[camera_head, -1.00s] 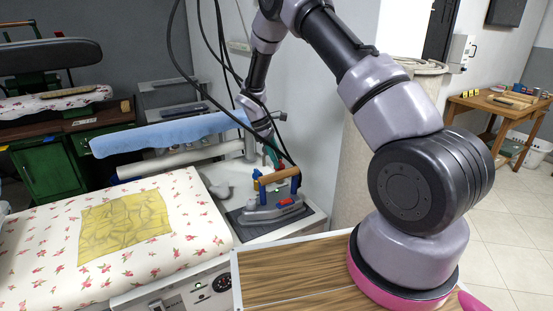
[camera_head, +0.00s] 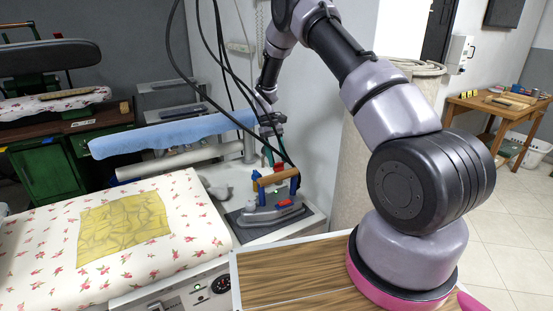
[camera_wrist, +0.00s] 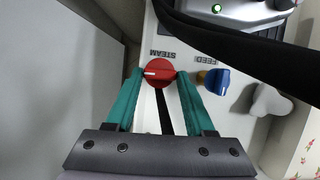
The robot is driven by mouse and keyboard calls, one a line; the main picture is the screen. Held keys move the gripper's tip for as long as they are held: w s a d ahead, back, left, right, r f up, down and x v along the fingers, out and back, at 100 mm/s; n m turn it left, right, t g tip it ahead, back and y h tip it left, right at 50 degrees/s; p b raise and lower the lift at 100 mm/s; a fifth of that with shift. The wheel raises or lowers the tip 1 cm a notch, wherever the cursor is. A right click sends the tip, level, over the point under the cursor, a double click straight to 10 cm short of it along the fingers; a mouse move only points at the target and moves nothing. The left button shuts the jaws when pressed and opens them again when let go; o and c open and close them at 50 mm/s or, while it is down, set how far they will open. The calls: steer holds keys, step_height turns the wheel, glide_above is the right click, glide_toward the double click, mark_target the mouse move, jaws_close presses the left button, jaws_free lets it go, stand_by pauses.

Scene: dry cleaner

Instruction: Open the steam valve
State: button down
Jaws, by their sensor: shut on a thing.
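The steam valve is a round red knob (camera_wrist: 160,73) with a white pointer line, on a pale panel marked "STEAM" in the wrist view. Its pointer lies across, toward the left jaw. My gripper (camera_wrist: 159,78) has its two green fingers closed on opposite sides of the red knob.
A blue knob (camera_wrist: 216,81) marked "FEED" sits right of the red one. A black hose (camera_wrist: 235,45) crosses the panel. The iron (camera_head: 268,208) with a wooden handle stands in front of my gripper. A blue padded board (camera_head: 170,135) is close on the left.

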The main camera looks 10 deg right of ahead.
steer(key=shift+m, duration=0.4)
steer(key=shift+c, duration=1.3)
jaws_free()
steer(key=v, duration=1.1)
steer(key=shift+d+f, duration=0.1)
steer(key=shift+d, duration=0.05)
